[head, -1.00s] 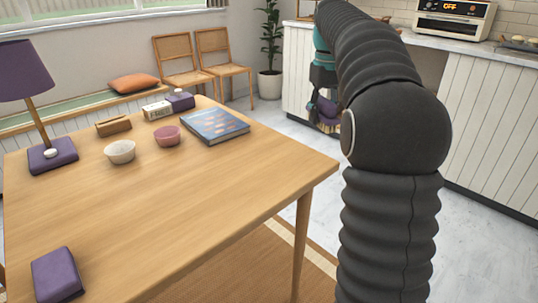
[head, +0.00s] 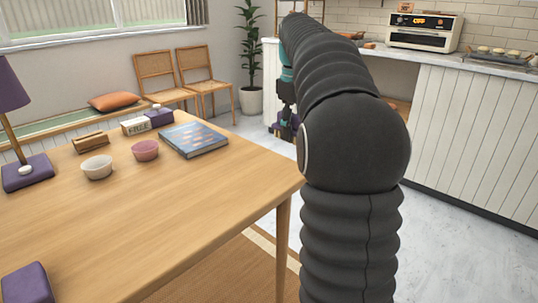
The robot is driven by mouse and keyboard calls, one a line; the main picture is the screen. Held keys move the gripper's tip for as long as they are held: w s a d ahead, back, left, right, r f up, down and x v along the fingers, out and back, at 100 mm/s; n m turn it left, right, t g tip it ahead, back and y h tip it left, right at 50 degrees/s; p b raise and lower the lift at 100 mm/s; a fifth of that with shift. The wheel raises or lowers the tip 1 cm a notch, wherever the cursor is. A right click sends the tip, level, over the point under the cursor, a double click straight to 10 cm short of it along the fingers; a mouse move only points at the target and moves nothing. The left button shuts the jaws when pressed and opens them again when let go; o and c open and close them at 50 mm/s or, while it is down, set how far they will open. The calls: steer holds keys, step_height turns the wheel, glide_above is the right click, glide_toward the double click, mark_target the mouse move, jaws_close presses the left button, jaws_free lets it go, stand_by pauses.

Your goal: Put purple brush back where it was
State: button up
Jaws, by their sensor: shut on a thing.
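My gripper (head: 285,122) hangs beyond the right far side of the table, between the table and the white counter, mostly behind my own dark arm. It is shut on a small purple and brownish thing, seemingly the purple brush (head: 282,133), which is small and partly hidden. Its exact pose in the jaws cannot be told. The wooden table (head: 190,215) stands at the left, apart from the gripper.
On the table are a blue book (head: 193,139), a pink bowl (head: 145,150), a white bowl (head: 97,167), a brown wooden item (head: 90,141), a sign (head: 135,126), purple boxes (head: 159,117) and a purple lamp (head: 25,172). The white counter (head: 470,130) bounds the right.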

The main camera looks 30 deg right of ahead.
glide_above(270, 163)
step_height(270, 163, down, 4)
steer(key=shift+f+b, duration=0.45)
steer(key=shift+f, duration=1.45)
steer(key=shift+f, duration=0.1)
steer(key=o, duration=1.1)
